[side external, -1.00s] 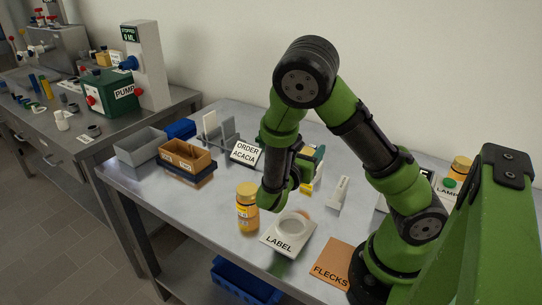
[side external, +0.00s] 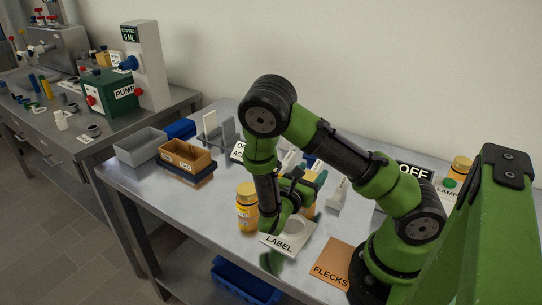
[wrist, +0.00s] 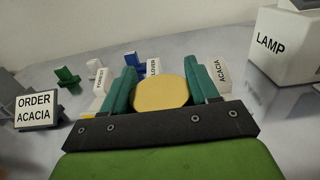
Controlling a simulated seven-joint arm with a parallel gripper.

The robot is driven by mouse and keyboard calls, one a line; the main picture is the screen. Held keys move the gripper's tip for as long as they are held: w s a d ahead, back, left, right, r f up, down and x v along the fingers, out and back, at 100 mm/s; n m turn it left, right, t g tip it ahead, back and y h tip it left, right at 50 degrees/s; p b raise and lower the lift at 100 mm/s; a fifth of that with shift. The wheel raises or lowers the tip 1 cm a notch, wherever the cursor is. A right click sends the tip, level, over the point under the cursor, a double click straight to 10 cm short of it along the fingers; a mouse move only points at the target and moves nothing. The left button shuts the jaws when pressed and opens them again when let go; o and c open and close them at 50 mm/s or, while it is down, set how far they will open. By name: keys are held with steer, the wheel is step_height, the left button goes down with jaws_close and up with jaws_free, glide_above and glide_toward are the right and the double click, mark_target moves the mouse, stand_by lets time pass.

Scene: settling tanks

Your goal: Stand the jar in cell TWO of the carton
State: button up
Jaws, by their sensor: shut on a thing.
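My gripper (wrist: 160,92) is shut on a jar, whose round yellow lid (wrist: 160,95) shows between the teal fingers in the wrist view. In the side view my gripper (side external: 312,196) is low behind the LABEL stand; the held jar (side external: 308,211) is mostly hidden, and I cannot tell whether it touches anything. The orange-brown carton (side external: 188,163) stands at the left end of the table on a dark base. Its small front labels are too small to read. Another yellow-lidded jar (side external: 247,211) stands left of the LABEL stand.
The LABEL stand (side external: 279,243) and FLECKS pad (side external: 331,270) lie at the front. A grey bin (side external: 141,147) is beside the carton. The ORDER ACACIA sign (wrist: 36,109) stands behind. The LAMP box (wrist: 287,45) is at right. Bare table lies between carton and standing jar.

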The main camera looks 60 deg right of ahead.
steer(key=shift+f, duration=0.1)
steer(key=o, duration=1.4)
steer(key=shift+c, duration=0.2)
